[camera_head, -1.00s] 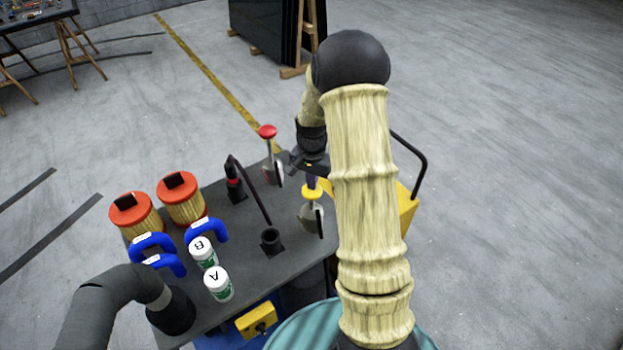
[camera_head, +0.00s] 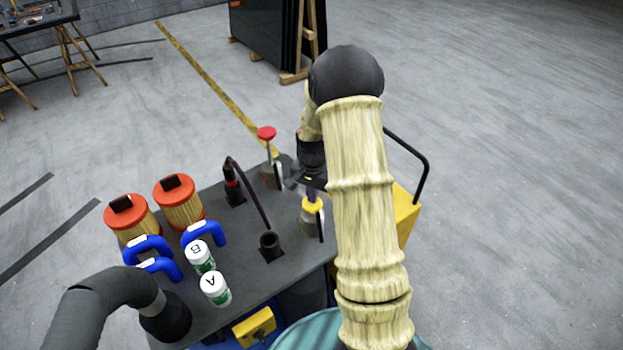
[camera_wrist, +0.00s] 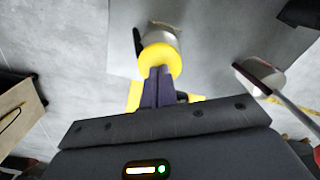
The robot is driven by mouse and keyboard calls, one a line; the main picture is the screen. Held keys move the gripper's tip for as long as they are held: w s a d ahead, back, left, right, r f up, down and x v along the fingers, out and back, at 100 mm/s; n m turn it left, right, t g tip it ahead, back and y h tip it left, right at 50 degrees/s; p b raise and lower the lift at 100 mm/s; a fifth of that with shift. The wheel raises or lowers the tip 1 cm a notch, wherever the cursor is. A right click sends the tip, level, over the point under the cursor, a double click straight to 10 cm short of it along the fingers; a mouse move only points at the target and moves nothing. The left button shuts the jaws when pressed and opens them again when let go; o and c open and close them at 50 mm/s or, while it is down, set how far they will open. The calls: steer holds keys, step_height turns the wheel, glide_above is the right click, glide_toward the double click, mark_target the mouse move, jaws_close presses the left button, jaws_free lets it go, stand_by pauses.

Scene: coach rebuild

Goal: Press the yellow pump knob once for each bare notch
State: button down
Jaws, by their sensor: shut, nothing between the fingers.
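The yellow pump knob (camera_head: 312,205) sits low on its pale pump body (camera_head: 307,224) at the right side of the dark cart top. In the wrist view the round yellow knob (camera_wrist: 160,60) is just beyond my fingertips. My gripper (camera_wrist: 157,70) is shut and empty, its dark fingers together and their tips over the near edge of the knob, seemingly touching it. In the head view my gripper (camera_head: 313,191) is partly hidden by my arm, above the knob. I cannot make out any notches.
A red-knobbed pump (camera_head: 267,134) stands behind and left. A black hose (camera_head: 250,190) arches near a black socket (camera_head: 270,246). Orange-topped filters (camera_head: 177,190), blue handles (camera_head: 206,231) and white bottles A (camera_head: 215,289) and B (camera_head: 199,257) fill the left. A black rail (camera_head: 424,165) rises right.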

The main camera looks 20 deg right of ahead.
steer(key=shift+s, duration=0.1)
steer(key=shift+a+r+p, duration=0.1)
steer(key=shift+r+p, duration=2.5)
steer(key=shift+r, duration=0.8)
step_height(320, 180, up, 5)
steer(key=p, duration=0.3)
steer(key=shift+f, duration=0.1)
steer(key=shift+f+b, duration=3.7)
steer(key=shift+f, duration=2.25)
steer(key=shift+r, duration=0.1)
step_height(320, 180, up, 12)
steer(key=p, duration=0.8)
steer(key=shift+p, duration=0.3)
